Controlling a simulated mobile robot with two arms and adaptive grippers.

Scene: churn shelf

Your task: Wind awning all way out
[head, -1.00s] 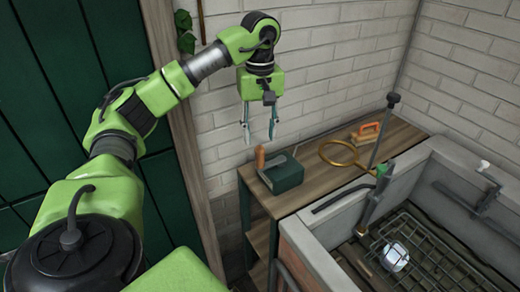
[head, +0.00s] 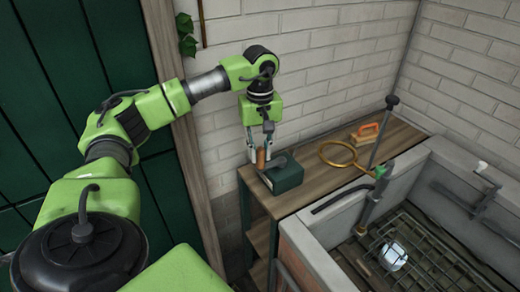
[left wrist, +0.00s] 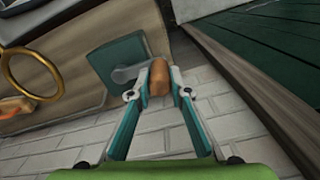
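A dark green crank box (head: 287,178) stands on the wooden shelf top by the brick wall. A grey crank arm lies on it and carries an upright brown wooden grip (head: 261,158). My left gripper (head: 261,150) reaches down to this grip from above, a finger on each side. In the left wrist view the grip (left wrist: 159,76) sits between the fingertips, which look closed against it. The crank box (left wrist: 120,62) and its grey crank arm (left wrist: 126,74) show just beyond. No awning is visible. My right gripper is out of view.
A brass ring (head: 338,155) and an orange-handled brush (head: 368,132) lie to the right on the shelf (head: 315,188). A stone sink (head: 335,235) with a black rack and a pale cup (head: 393,256) is nearer. A green panelled door (head: 60,90) stands left.

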